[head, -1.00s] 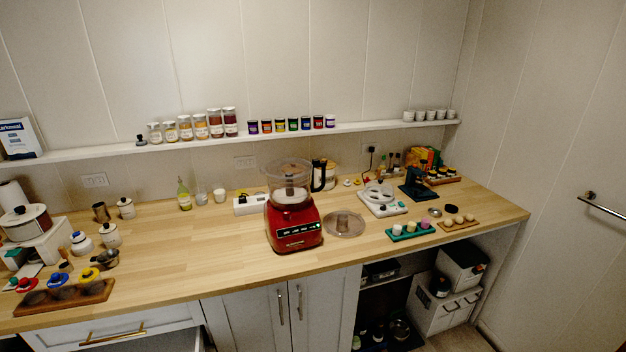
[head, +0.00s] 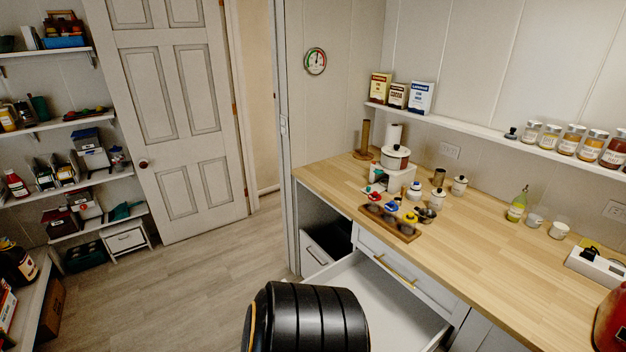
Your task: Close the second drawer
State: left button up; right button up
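The second drawer (head: 405,318) is pulled out below the shut top drawer in the head view. Its pale inside shows and looks empty in the visible part. Its front is hidden behind a black ribbed part of my arm at the bottom centre, so I cannot tell whether they touch. The top drawer (head: 408,283) sits flush under the worktop and has a brass handle. Neither of my grippers shows in the view.
The wooden worktop (head: 480,240) holds a wooden tray (head: 391,222), canisters and a bottle (head: 517,205). An open bay with a white bin (head: 315,256) lies left of the drawers. Clear floor (head: 210,265) extends left towards a white door (head: 177,110) and stocked shelves.

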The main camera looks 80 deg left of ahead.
aim_at(398, 321)
jog(key=u, duration=0.95)
jog(key=k+l+u, duration=0.1)
jog(key=u, duration=1.35)
jog(key=k, duration=0.05)
